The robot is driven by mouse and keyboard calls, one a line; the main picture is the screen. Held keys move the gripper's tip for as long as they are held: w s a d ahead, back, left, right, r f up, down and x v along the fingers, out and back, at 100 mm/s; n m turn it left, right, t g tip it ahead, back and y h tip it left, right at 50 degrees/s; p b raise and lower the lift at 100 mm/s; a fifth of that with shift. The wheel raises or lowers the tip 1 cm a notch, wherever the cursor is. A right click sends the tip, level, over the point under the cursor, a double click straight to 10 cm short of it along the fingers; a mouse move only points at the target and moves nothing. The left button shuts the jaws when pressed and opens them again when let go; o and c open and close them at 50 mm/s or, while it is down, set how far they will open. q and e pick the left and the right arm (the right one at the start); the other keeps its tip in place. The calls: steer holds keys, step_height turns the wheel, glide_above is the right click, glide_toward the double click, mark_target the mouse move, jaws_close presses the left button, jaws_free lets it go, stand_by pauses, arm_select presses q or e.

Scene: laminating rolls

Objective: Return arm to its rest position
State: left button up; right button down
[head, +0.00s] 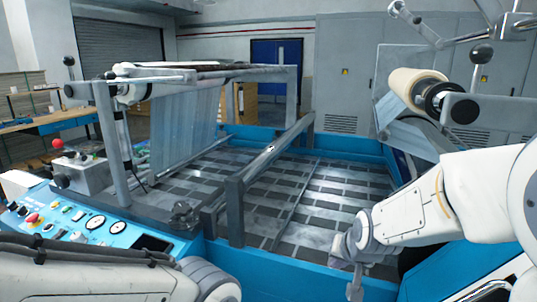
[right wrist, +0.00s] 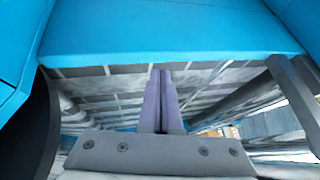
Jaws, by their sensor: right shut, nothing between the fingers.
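My right arm comes in from the right in the head view. Its gripper (head: 355,290) points down near the blue front edge of the laminating machine, low and right of centre. In the right wrist view the two purple-grey fingers (right wrist: 161,75) are together, with nothing between them. My left arm crosses the bottom left corner of the head view, and its gripper is outside the frame.
The laminating machine (head: 268,255) has a blue frame and a patterned bed. A roll (head: 412,88) sits upper right, close to my right arm. The control panel (head: 75,225) is at left. In the right wrist view a blue panel (right wrist: 165,35) is near the fingers.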

steer(key=s+d+f+n+g, duration=0.2)
steer(key=s+f+n+g, duration=0.35)
steer(key=s, duration=0.75)
steer(key=s+a+r+n+p, duration=0.2)
steer(key=s+a+r, duration=0.2)
steer(key=s+a, duration=0.2)
steer(key=s+a+r+n+g+p, duration=0.1)
steer(key=s+a+r+n+p, duration=0.1)
steer(key=s+a, duration=0.5)
step_height(320, 180, up, 2)
steer(key=shift+s+r+n, duration=0.15)
steer(key=shift+r+n, duration=0.1)
steer(key=shift+n, duration=0.6)
